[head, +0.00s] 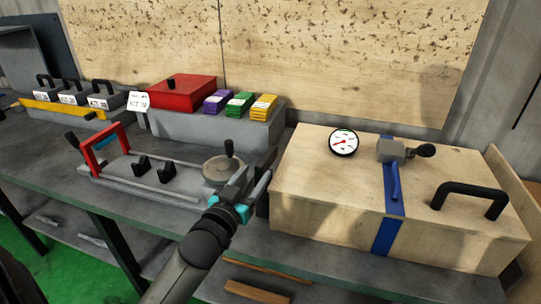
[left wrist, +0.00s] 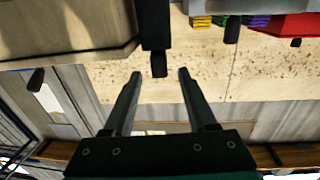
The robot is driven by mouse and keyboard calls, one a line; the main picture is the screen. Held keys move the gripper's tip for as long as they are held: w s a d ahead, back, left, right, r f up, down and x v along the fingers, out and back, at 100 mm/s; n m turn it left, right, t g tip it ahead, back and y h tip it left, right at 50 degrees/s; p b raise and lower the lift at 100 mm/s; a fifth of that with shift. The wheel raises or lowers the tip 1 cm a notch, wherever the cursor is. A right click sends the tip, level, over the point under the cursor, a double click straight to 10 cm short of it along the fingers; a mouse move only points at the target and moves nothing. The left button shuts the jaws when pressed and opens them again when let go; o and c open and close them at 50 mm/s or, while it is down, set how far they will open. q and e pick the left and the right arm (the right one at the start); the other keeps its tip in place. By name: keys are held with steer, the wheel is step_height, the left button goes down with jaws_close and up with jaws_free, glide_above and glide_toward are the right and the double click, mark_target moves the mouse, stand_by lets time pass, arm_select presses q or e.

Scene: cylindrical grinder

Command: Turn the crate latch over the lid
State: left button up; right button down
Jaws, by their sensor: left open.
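The wooden crate (head: 320,205) stands at the right of the bench with its lid closed. A blue strap (head: 388,230) crosses it, and a grey block with a black knob (head: 405,150) sits on top. A dark upright piece (head: 262,198) shows at the crate's left end; I cannot tell whether it is the latch. My left gripper (head: 255,178) is open, just left of the crate. In the left wrist view its fingers (left wrist: 160,75) are apart, with a black bar (left wrist: 155,25) beyond them beside the crate (left wrist: 65,30). Contact is unclear. My right gripper is not in view.
A grey fixture with a red handle (head: 100,145) and a round knobbed disc (head: 225,168) lies left of my gripper. A red box (head: 182,92) and coloured card stacks (head: 238,103) stand behind. The crate top carries a gauge (head: 344,143) and a black handle (head: 468,192).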

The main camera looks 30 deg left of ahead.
mark_target(269, 152)
arm_select(q)
steer(key=w, duration=0.3)
steer(key=w+a+b, duration=0.1)
steer(key=w, duration=0.5)
steer(key=shift+w+a, duration=0.25)
steer(key=shift+w, duration=0.1)
jaws_close()
stand_by(1.1)
